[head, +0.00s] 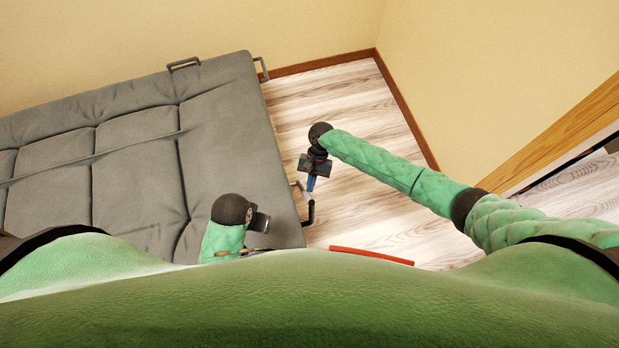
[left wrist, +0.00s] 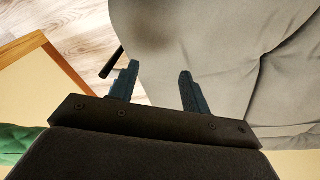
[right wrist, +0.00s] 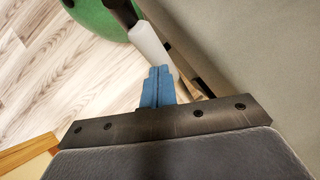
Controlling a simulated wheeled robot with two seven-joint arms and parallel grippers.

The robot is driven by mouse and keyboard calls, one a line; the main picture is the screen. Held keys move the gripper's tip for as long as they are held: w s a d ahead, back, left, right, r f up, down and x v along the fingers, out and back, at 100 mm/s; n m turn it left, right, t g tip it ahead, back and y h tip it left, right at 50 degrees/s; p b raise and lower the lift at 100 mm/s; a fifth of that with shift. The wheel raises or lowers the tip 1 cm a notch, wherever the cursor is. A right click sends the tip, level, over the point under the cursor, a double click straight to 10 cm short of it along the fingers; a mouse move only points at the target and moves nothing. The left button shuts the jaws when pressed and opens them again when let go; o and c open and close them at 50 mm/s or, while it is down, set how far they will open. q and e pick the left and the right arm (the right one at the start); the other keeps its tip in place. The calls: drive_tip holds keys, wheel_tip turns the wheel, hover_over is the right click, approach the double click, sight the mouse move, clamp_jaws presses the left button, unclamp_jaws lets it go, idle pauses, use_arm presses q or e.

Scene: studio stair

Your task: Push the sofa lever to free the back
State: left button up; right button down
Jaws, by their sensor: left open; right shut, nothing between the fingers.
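The grey sofa (head: 240,130) lies flat on the left in the head view. A dark metal lever (head: 309,212) sticks out at its near right corner. My right gripper (head: 311,184) is shut and empty, pointing down just beyond the lever beside the sofa's edge. In the right wrist view its closed blue fingers (right wrist: 160,72) are close to a pale bar with a dark end (right wrist: 150,44), apparently the lever; I cannot tell whether they touch. My left gripper (left wrist: 160,72) is open and empty over the grey cushion. A dark rod (left wrist: 111,62) shows beside its left finger.
Two more metal brackets sit at the sofa's far edge (head: 184,64) and far right corner (head: 261,70). Bare wooden floor (head: 350,110) lies right of the sofa. Beige walls with brown skirting close off the back, and a wooden beam (head: 560,135) stands at the right.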

use_arm(q)
drive_tip(key=f, duration=0.4)
drive_tip(key=shift+w+f, duration=0.1)
drive_tip(key=shift+w, duration=0.1)
use_arm(e)
drive_tip(key=shift+s+d+f, duration=0.2)
drive_tip(key=shift+s+f, duration=0.1)
drive_tip(key=shift+s, duration=0.4)
use_arm(q)
wheel_tip(320, 180, up, 6)
drive_tip(key=shift+s+d+b, duration=0.15)
drive_tip(key=shift+s+b, duration=0.15)
drive_tip(key=shift+b, duration=0.1)
use_arm(e)
drive_tip(key=v, duration=0.8)
drive_tip(key=shift+r, duration=0.15)
use_arm(q)
drive_tip(key=shift+f, duration=0.15)
use_arm(e)
drive_tip(key=shift+w+n, duration=0.1)
drive_tip(key=shift+n, duration=0.2)
